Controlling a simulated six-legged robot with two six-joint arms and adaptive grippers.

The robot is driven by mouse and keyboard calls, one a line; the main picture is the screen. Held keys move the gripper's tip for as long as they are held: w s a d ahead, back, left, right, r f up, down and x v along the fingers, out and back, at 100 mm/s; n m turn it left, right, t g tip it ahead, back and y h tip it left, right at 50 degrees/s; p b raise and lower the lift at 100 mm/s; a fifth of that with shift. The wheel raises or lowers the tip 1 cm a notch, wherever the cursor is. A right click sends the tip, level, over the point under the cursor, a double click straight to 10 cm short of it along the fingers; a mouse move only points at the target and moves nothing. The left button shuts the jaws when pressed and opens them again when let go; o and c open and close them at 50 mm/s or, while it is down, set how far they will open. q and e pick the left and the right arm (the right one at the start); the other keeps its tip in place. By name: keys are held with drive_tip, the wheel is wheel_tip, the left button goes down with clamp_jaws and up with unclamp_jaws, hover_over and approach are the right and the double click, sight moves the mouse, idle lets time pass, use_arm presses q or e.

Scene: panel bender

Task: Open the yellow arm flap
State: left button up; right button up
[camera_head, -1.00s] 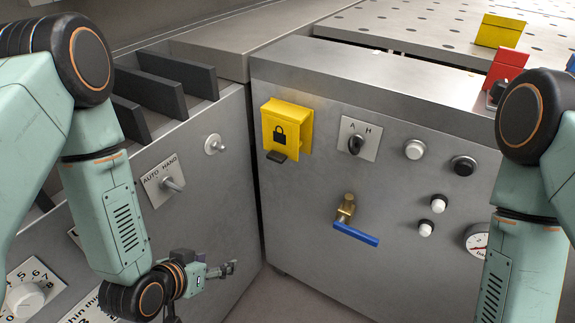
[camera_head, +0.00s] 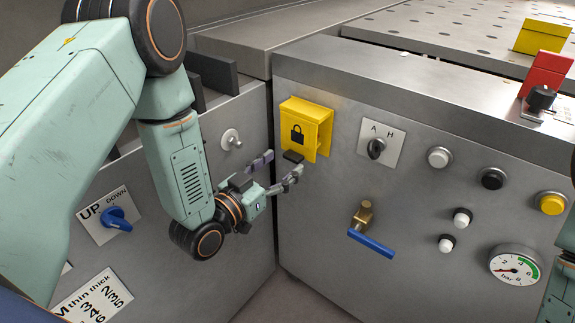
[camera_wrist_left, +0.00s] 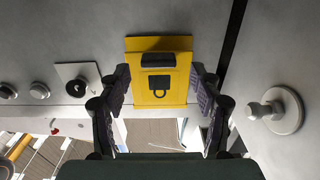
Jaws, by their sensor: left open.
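The yellow flap (camera_head: 301,128), with a black padlock symbol, is on the upper left of the grey cabinet front and looks closed. A dark tab (camera_head: 293,156) sticks out at its lower edge. My left gripper (camera_head: 281,165) is open and empty, just below and left of the flap in the head view. In the left wrist view the flap (camera_wrist_left: 160,82) appears upside down between the two spread fingers (camera_wrist_left: 160,95). I cannot see the fingers touching it. My right gripper is not in view; a bit of my right arm shows at the lower right edge.
To the right of the flap are an A/H selector (camera_head: 377,147), several push buttons and a pressure gauge (camera_head: 515,264). A blue-handled brass valve (camera_head: 371,238) sits below. A metal knob (camera_head: 231,139) is on the left panel, close to my left arm.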

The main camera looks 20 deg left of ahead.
use_arm(q)
drive_tip(key=shift+x, duration=1.1)
drive_tip(key=shift+s, duration=0.15)
drive_tip(key=shift+c, duration=0.8)
clamp_jaws()
